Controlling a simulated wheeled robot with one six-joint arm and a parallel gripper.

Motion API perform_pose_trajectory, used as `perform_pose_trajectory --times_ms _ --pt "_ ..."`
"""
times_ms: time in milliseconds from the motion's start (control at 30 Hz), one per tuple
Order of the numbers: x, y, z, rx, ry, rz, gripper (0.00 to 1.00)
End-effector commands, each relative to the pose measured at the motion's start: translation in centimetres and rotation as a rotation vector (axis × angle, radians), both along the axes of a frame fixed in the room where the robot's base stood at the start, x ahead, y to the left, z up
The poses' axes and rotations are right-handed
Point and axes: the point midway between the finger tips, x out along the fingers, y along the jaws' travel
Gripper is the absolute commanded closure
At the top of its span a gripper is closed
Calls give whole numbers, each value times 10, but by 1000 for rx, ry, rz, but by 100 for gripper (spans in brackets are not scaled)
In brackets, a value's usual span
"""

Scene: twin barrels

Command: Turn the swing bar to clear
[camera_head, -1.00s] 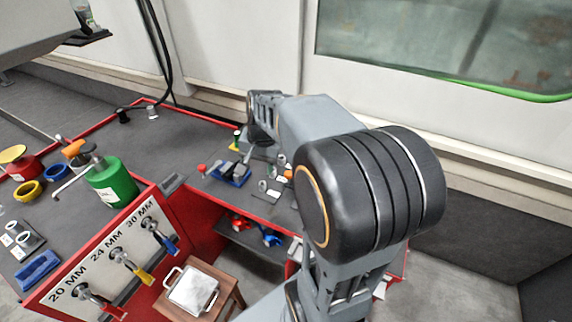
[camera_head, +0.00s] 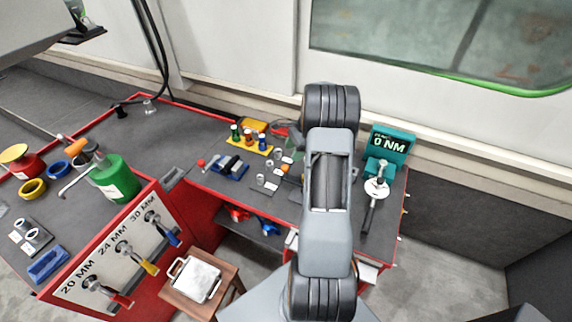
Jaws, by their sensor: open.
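A thin grey bar (camera_head: 73,184) with a rounded end reaches out to the left of the green barrel (camera_head: 114,180) on the left bench; it looks like the swing bar, though I cannot be sure. A dark round part (camera_head: 88,153) with an orange handle (camera_head: 76,146) stands just behind the green barrel. My gripper is not visible; my arm fills the middle of the view and hides whatever lies behind it. The visible part of my arm is well to the right of the bar and apart from it.
The red-edged bench (camera_head: 185,126) carries blue blocks (camera_head: 229,168) and small bottles. A teal torque display (camera_head: 391,143) stands right of my arm. A wooden stool with a white tray (camera_head: 194,279) stands in front. A labelled panel (camera_head: 110,262) holds several coloured-handled tools.

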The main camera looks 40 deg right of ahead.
Motion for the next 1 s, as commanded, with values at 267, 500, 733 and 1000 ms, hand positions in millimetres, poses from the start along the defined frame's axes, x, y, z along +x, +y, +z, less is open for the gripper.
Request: perform_pose_trajectory --times_ms 267,500,733,1000 --pt "5 19 -45 2 2 2 43" --pt "8 27 -67 0 0 3 43" --pt "9 29 -73 -1 -1 1 43" --pt "9 29 -73 -1 -2 2 49"
